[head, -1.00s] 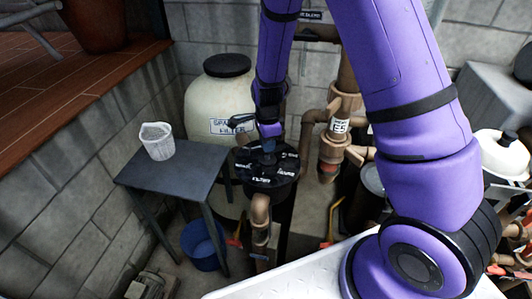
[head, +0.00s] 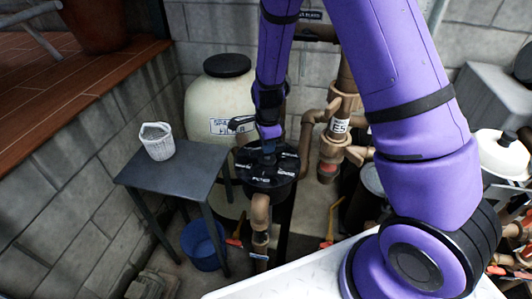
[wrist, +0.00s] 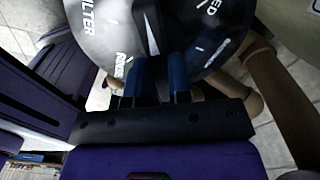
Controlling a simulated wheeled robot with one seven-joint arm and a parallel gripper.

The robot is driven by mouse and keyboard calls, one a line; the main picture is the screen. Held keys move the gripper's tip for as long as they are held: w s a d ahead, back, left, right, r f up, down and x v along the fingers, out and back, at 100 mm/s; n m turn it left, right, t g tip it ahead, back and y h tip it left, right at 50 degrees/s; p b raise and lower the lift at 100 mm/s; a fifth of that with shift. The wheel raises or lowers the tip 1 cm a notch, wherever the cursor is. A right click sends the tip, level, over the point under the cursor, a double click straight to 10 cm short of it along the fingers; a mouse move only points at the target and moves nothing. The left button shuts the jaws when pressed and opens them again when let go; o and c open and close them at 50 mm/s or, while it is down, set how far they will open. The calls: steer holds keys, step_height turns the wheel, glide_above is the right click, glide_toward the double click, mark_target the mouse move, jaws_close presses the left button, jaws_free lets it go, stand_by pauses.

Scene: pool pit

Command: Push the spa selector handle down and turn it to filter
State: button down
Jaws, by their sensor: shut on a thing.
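The spa selector valve is a round black head (head: 285,183) with white position words, low in front of the cream tank in the head view. In the wrist view its dial (wrist: 103,35) fills the top, with "FILTER" at the left edge. Its black handle (wrist: 147,24) runs up the dial from between my fingers. My gripper (head: 268,147) reaches down onto the valve from above. In the wrist view my gripper (wrist: 161,78) has its blue fingers shut on the near part of the handle, which they partly hide.
The cream tank (head: 208,108), labelled as the spa filter, stands behind. A dark table (head: 175,170) with a white basket (head: 157,142) is at left, a blue bucket (head: 203,244) beneath. Brown pipes (head: 330,150) rise close at right. A block wall (head: 75,205) bounds the left.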

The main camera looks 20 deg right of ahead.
steer(key=shift+f, duration=0.2)
steer(key=n, duration=0.6)
steer(key=shift+n, duration=0.3)
steer(key=n, duration=0.5)
steer(key=shift+n, duration=0.3)
steer(key=c, duration=0.9)
jaws_free()
steer(key=shift+r, duration=0.15)
steer(key=shift+r, duration=3.4)
